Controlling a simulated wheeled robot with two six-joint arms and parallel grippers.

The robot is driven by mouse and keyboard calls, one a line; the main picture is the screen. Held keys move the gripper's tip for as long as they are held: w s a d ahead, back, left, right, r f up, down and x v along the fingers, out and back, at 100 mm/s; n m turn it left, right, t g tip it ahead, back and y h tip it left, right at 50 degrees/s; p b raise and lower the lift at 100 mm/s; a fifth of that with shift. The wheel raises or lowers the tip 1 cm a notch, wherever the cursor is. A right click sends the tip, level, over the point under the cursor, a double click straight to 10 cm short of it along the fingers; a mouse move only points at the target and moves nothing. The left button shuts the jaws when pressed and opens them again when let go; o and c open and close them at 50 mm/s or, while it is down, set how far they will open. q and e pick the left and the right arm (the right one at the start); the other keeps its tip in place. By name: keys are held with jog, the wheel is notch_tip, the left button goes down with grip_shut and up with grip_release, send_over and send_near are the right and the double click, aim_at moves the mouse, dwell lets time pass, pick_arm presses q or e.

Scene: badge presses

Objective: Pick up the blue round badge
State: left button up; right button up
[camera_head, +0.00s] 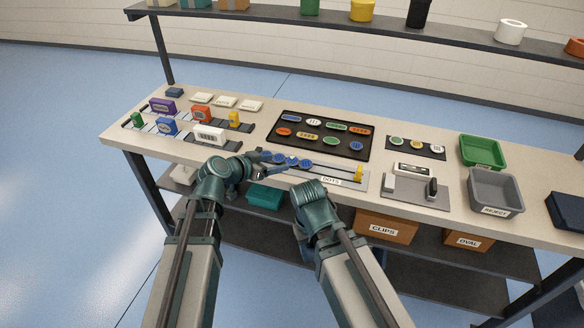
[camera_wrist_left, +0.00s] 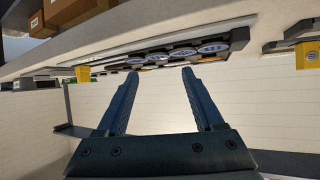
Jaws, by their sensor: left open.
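Several blue round badges (camera_head: 306,163) lie in a row in the rail marked DOTS (camera_head: 330,181) at the table's front. They also show in the left wrist view (camera_wrist_left: 214,48), upside down. Another blue round badge (camera_head: 355,146) lies in the black tray (camera_head: 326,121). My left gripper (camera_head: 276,162) is at the left part of the row, partly covering it. In the left wrist view its open fingers (camera_wrist_left: 160,71) are spread with nothing between them, close to the row. My right arm ends just in front of the rail; its fingertips are hidden.
A yellow block (camera_head: 358,173) stands at the rail's right end. A grey press plate (camera_head: 402,193), a green bin (camera_head: 482,152) and a grey REJECT bin (camera_head: 495,192) are to the right. A black shelf (camera_head: 285,15) runs above the back.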

aim_at(292, 162)
pick_arm(q)
jog(key=shift+x, duration=0.8)
jog(key=b+x, duration=0.3)
jog(key=x, duration=0.1)
jog(key=shift+d+f, duration=0.2)
jog(key=shift+f, duration=0.05)
jog(key=shift+d, duration=0.25)
jog(key=shift+d+f, duration=0.1)
jog(key=c, duration=0.4)
grip_shut()
